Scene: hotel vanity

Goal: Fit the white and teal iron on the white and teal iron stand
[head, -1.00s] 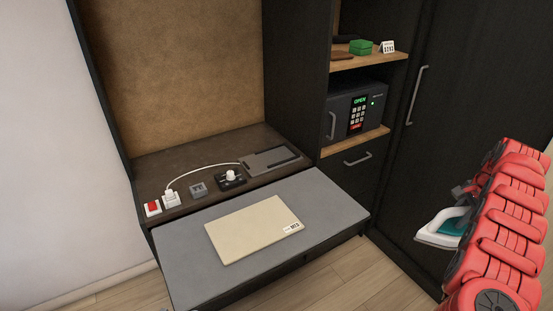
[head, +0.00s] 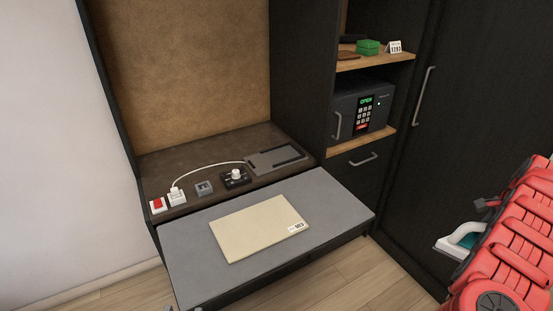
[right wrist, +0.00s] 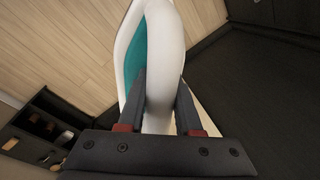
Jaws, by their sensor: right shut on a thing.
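The white and teal iron (head: 460,238) is at the right edge of the head view, partly hidden behind my red right arm. In the right wrist view my right gripper (right wrist: 161,92) is shut on the iron's white handle (right wrist: 165,45), one finger on each side. The teal body (right wrist: 134,50) shows beside the handle. The iron is held in the air, clear of the desk, with wooden floor behind it. I see no white and teal iron stand in either view.
A grey pulled-out surface (head: 195,255) holds a beige folder (head: 258,229). Behind it, the dark desk (head: 215,150) carries a red switch (head: 158,205), a plugged socket (head: 177,197), a black knob unit (head: 235,178) and a grey slotted tray (head: 275,160). A safe (head: 362,108) sits right.

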